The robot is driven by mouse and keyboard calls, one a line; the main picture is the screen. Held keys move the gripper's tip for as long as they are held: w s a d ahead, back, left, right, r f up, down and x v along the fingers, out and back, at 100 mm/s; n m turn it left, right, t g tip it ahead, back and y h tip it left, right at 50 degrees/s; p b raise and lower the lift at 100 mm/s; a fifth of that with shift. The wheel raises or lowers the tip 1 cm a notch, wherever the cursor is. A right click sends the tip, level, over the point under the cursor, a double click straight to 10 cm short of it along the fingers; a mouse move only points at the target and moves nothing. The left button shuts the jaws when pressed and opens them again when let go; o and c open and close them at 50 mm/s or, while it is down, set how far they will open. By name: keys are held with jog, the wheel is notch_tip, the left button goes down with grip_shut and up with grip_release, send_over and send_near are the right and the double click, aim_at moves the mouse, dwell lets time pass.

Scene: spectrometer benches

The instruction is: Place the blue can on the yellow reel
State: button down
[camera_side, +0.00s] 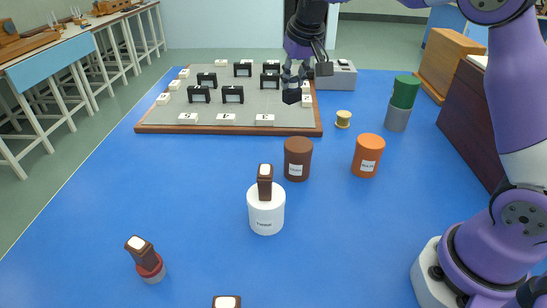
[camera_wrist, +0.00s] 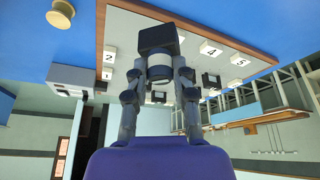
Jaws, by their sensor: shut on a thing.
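My gripper (camera_side: 293,74) is above the right part of the grey board, with its fingers pointing down. It is shut on a small dark navy thing, the blue can (camera_side: 292,95). In the wrist view, the can (camera_wrist: 157,38) looks nearly black between the fingertips of my gripper (camera_wrist: 157,62), so its colour is hard to tell there. The fingers cover part of it. The yellow reel (camera_side: 343,118) stands upright and empty on the blue table, right of the board. It also shows at the upper left of the wrist view (camera_wrist: 62,14). The can is apart from the reel.
The grey board (camera_side: 215,107) carries black stands and white number tiles. A brown can (camera_side: 297,160), an orange can (camera_side: 367,157) and a green can on a grey base (camera_side: 404,94) stand near the reel. A white can (camera_side: 266,212) stands in front.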

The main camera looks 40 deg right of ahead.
jog(key=s+d+m+h, duration=0.15)
jog(key=d+m, duration=0.25)
jog(key=d, duration=0.5)
send_over(345, 115)
notch_tip(345, 115, down, 6)
jog(key=shift+w+d+f+g+y, duration=0.1)
jog(key=shift+f+g+y, duration=0.2)
jog(key=shift+f, duration=1.6)
jog(key=shift+f, duration=0.15)
jog(key=c, duration=0.7)
grip_release()
